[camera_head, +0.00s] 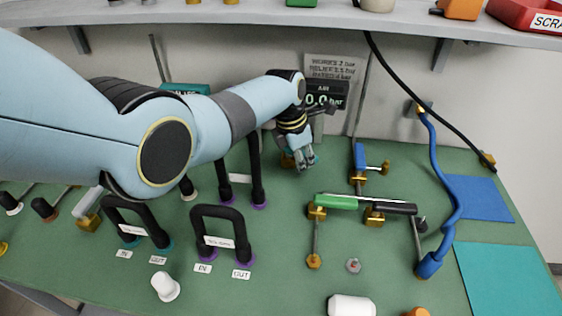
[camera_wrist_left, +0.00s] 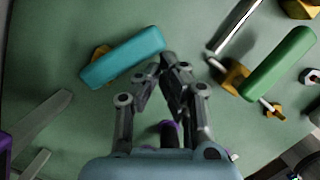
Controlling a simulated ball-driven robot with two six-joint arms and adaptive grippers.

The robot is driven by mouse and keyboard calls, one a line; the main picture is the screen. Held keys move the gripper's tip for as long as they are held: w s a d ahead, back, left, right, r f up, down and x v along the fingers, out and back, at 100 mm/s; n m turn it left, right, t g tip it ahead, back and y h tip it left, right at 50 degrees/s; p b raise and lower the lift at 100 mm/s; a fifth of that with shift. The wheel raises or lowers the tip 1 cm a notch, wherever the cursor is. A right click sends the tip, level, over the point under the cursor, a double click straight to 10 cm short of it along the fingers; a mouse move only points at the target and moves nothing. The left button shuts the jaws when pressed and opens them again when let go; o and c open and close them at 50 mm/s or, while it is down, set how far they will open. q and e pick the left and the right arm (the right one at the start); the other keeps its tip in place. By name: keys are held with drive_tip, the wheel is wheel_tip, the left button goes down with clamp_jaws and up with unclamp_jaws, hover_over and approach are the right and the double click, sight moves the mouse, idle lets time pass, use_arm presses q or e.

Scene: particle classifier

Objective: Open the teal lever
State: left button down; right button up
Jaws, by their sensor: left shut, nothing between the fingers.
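The teal lever (camera_wrist_left: 124,57) shows in the left wrist view as a rounded bar on a brass fitting, lying at a slant on the green surface. In the head view it is mostly hidden behind my left gripper (camera_head: 305,162), with only a sliver of teal beside the fingers. My left gripper is shut and empty. In the left wrist view its fingertips (camera_wrist_left: 173,65) are close to the lever's right end; I cannot tell whether they touch it. My right gripper is not in view.
A green lever (camera_head: 338,201), a black lever (camera_head: 392,207) and a blue lever (camera_head: 360,156) stand to the right on brass fittings. Black looped hoses (camera_head: 221,212) stand in front. A display (camera_head: 326,96) and shelf (camera_head: 400,22) are behind. A blue hose (camera_head: 446,170) runs further right.

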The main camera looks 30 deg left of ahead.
use_arm(q)
drive_tip(key=shift+w+d+b, duration=0.5)
drive_tip(key=shift+w, duration=0.35)
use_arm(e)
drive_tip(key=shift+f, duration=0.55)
use_arm(q)
drive_tip(key=shift+w+d, duration=0.1)
drive_tip(key=shift+w, duration=0.1)
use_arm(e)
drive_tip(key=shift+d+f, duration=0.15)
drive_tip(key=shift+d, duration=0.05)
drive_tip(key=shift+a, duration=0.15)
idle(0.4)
